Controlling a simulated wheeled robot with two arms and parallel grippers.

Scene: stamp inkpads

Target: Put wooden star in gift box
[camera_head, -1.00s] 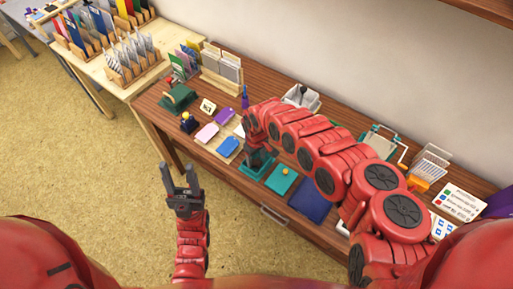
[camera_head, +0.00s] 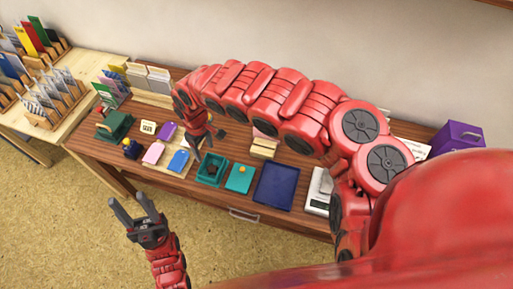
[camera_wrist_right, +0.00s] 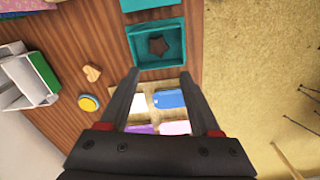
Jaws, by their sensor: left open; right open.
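The wooden star (camera_wrist_right: 158,46) is dark brown and lies inside an open teal box (camera_wrist_right: 172,25), which I take for the gift box. In the head view the box (camera_head: 203,178) stands on the desk with the dark star (camera_head: 212,169) in it. My right gripper (camera_head: 207,142) is open and empty, above the desk just behind the box. In the right wrist view its fingers (camera_wrist_right: 160,82) are spread, with the box beyond their tips. My left gripper (camera_head: 129,202) is open and empty over the floor, in front of the desk.
A teal square with a yellow knob (camera_head: 239,178) lies right of the box, then a dark blue tray (camera_head: 275,187). Coloured tags (camera_head: 178,160) lie to its left. A small wooden heart (camera_wrist_right: 93,73) and a yellow round item (camera_wrist_right: 89,104) lie nearby.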

